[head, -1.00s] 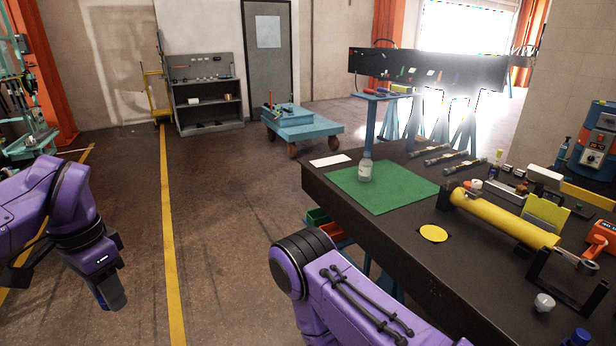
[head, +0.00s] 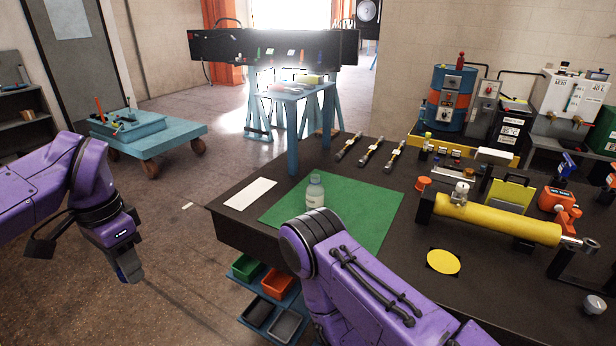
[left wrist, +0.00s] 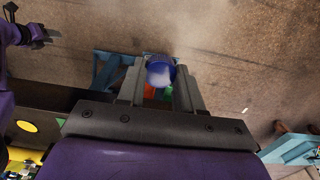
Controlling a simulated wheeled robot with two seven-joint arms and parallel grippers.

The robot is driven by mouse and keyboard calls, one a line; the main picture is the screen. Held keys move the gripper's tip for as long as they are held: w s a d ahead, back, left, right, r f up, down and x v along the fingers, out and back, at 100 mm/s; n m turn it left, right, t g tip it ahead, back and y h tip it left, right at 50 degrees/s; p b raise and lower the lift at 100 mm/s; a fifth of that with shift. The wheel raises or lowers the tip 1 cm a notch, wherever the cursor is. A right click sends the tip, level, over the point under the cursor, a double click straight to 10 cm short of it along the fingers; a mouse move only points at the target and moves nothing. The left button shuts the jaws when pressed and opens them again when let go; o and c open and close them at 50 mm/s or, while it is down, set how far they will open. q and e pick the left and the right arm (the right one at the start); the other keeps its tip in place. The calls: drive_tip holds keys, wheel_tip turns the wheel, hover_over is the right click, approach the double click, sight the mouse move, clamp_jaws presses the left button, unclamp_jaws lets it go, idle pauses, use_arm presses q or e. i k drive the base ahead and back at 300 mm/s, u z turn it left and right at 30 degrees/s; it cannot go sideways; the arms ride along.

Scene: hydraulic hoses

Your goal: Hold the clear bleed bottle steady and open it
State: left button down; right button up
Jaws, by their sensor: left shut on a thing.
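The clear bleed bottle (head: 315,191) stands upright on the green mat (head: 372,212) on the dark workbench, with a pale label and a light top. My left gripper (head: 131,268) hangs over the floor, left of the bench and well apart from the bottle. In the left wrist view its fingers (left wrist: 160,88) are shut on a small round blue thing (left wrist: 160,66) with a paler near face; I cannot tell what it is. My right arm's elbow covers part of the mat in front of the bottle. My right gripper (left wrist: 40,36) seems to show small at the left wrist view's corner, its jaws unclear.
A white sheet (head: 250,193) lies left of the mat. A yellow cylinder (head: 497,219), a yellow disc (head: 443,262) and several hose pieces (head: 368,152) are on the bench. Coloured bins (head: 283,284) sit below its edge. A blue cart (head: 150,136) stands back left.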

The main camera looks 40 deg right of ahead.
sight(314, 191)
drive_tip(key=z, duration=1.05)
drive_tip(key=i, duration=1)
drive_tip(key=z, duration=1.15)
